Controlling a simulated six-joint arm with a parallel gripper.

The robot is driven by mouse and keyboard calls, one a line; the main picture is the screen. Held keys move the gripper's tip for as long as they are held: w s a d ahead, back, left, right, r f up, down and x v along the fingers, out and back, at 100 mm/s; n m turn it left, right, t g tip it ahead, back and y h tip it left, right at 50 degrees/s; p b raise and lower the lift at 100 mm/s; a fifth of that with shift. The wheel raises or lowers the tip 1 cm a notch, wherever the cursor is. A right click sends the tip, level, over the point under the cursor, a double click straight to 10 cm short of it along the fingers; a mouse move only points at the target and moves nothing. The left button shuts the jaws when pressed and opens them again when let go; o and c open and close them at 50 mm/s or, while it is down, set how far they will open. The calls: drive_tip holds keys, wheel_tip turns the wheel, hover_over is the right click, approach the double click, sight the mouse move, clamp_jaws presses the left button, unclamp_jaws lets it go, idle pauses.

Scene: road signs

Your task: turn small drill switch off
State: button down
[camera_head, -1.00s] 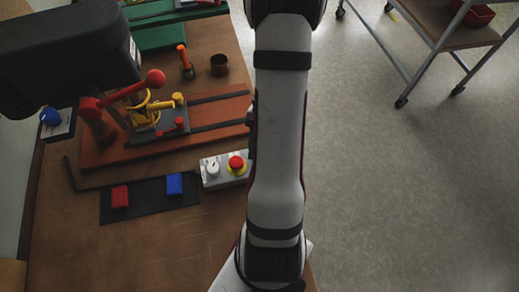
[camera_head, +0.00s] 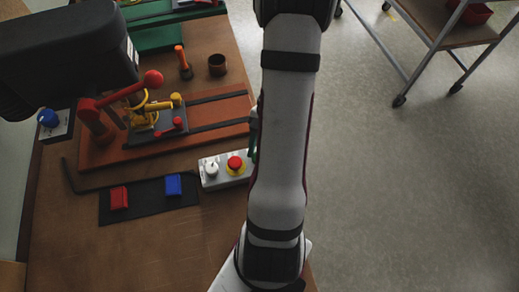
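A grey control box (camera_head: 207,181) sits on the bench just left of my arm. It carries a white knob (camera_head: 211,169) and a red push button (camera_head: 235,163) on a yellow ring. Another small box with a blue knob (camera_head: 48,117) is at the left edge of the bench. I cannot tell from the picture which knob is the small drill switch. My pale arm crosses the view from top to bottom, right of the grey box. My gripper cannot be made out; a small dark and greenish part shows at the arm's left edge, near the box.
A red-brown base (camera_head: 100,155) with a red lever (camera_head: 135,87) and yellow parts stands behind the box. A black mat (camera_head: 147,195) holds a red block (camera_head: 119,197) and a blue block (camera_head: 173,185). A brown cup (camera_head: 217,65) stands farther back. A large black body fills the upper left.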

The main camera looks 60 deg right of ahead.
drive_tip(key=c, duration=0.7)
unclamp_jaws()
drive_tip(key=shift+c, duration=0.2)
drive_tip(key=v, duration=1.5)
drive_tip(key=shift+d+r, duration=0.2)
drive_tip(key=shift+r, duration=0.15)
drive_tip(key=w+a+r+n+h, duration=0.1)
drive_tip(key=w+a+n, duration=0.15)
drive_tip(key=a, duration=0.45)
drive_tip(key=w+a+r+n, duration=0.1)
drive_tip(key=a+r+n, duration=0.15)
drive_tip(key=a, duration=0.45)
drive_tip(key=w+a+n+h, duration=0.1)
drive_tip(key=w+a+n, duration=0.15)
drive_tip(key=a, duration=0.45)
drive_tip(key=s+a+f+n, duration=0.1)
drive_tip(key=s+a+n, duration=0.4)
drive_tip(key=s+a, duration=0.2)
drive_tip(key=a, duration=0.2)
drive_tip(key=shift+s+a+f+h, duration=0.15)
drive_tip(key=shift+a+f+h, duration=0.15)
